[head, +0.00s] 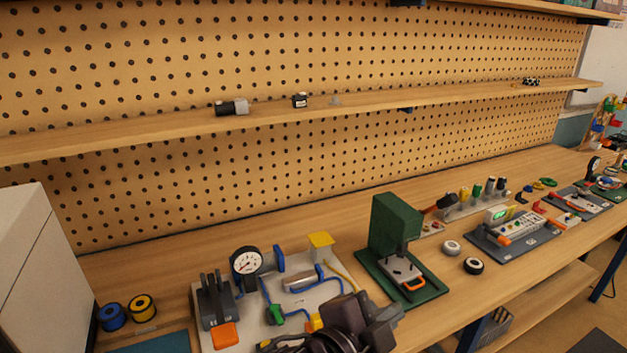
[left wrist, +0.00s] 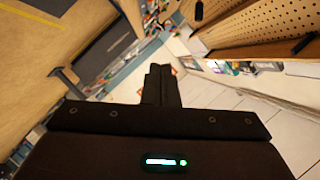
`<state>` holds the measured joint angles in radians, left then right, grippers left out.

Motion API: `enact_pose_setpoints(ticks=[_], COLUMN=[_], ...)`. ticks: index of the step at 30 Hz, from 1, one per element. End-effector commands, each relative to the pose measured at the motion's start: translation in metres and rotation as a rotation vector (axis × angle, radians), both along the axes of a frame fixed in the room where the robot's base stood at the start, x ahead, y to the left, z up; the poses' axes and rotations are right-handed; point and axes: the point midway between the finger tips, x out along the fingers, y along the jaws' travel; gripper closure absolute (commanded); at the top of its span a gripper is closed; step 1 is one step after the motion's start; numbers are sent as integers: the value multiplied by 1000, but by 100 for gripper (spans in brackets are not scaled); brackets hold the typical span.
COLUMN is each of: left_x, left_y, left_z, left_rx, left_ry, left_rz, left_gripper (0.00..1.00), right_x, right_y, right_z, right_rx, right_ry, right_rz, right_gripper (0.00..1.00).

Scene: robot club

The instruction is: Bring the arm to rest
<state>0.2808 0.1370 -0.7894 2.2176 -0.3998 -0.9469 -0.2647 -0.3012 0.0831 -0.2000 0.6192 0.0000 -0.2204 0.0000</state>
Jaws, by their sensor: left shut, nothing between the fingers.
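My left gripper (head: 382,325) shows at the bottom middle of the head view, dark and in front of the workbench (head: 300,222). In the left wrist view its two fingers (left wrist: 161,82) are together, with nothing between them. The gripper overlaps the lower right corner of a pale board (head: 203,335) that carries a round gauge (head: 247,262), blue tubing and a green knob (head: 275,314). I cannot tell how far above the bench the gripper is. My right gripper does not show.
A green press (head: 388,228) stands right of my left gripper. Wire spools (head: 142,307) and a grey cabinet (head: 28,260) are at left. A shelf (head: 370,97) crosses the pegboard.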

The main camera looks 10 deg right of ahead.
Motion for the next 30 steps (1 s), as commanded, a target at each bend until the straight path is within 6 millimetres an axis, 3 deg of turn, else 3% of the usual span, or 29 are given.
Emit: enact_pose_setpoints(ticks=[3,5,9,12,18,24,30], left_x=[26,30,16,-3,-45,-89,-76], left_y=[75,113,194,237,297,342,340], left_z=[-46,-72,-129,-159,-197,-221,-279], left_rx=[-56,-71,-84,-83,-66,-43,-27], left_ry=[285,416,681,817,1009,1153,1174], left_rz=[290,428,716,870,1102,1293,1297], left_gripper=[100,100,100,100,100,100,100], right_x=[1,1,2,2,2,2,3], right_y=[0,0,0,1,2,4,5], right_z=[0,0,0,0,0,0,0], right_rx=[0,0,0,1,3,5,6], right_ry=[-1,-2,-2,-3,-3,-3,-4], right_rz=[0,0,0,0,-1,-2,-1], right_gripper=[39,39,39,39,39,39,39])
